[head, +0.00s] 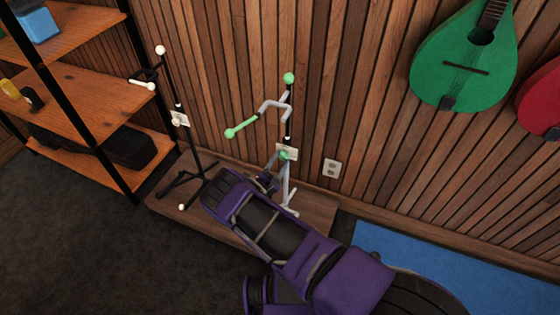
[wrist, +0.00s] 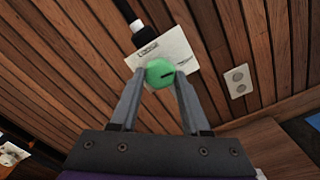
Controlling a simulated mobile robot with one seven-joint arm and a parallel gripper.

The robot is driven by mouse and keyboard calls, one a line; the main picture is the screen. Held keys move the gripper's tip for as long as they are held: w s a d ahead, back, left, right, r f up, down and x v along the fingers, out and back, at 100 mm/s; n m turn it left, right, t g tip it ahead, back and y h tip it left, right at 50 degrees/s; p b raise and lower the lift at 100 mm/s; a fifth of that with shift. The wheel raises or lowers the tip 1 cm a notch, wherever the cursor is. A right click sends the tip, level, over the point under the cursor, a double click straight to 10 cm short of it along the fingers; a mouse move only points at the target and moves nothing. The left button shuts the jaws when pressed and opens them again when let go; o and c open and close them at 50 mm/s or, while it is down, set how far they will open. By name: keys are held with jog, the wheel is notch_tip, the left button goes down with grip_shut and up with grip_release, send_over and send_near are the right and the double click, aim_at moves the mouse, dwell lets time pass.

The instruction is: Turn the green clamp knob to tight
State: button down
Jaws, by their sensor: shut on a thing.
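The green clamp knob (wrist: 160,71) sits between the two fingertips of my gripper (wrist: 159,80) in the wrist view. The fingers are shut on it from both sides. A short dark line shows on its face, slanting slightly. A white plate (wrist: 177,47) lies behind the knob; its print is too small to read. In the head view the knob (head: 284,155) is on a grey stand (head: 286,186) with green ends, in front of the wooden wall. My gripper (head: 275,172) reaches it from below, and my purple arm hides part of the stand's base.
A second, dark stand with white knobs (head: 178,118) stands to the left on the same low wooden platform (head: 180,205). Wooden shelves (head: 75,85) are further left. A wall socket (head: 331,168) is right of the knob.

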dwell(0.4)
jog(key=shift+c, duration=1.9)
grip_release()
jog(key=shift+s+a, duration=0.1)
jog(key=p+v, duration=0.1)
jog(key=v, duration=1.6)
jog(key=shift+p, duration=0.4)
jog(key=shift+s, duration=0.1)
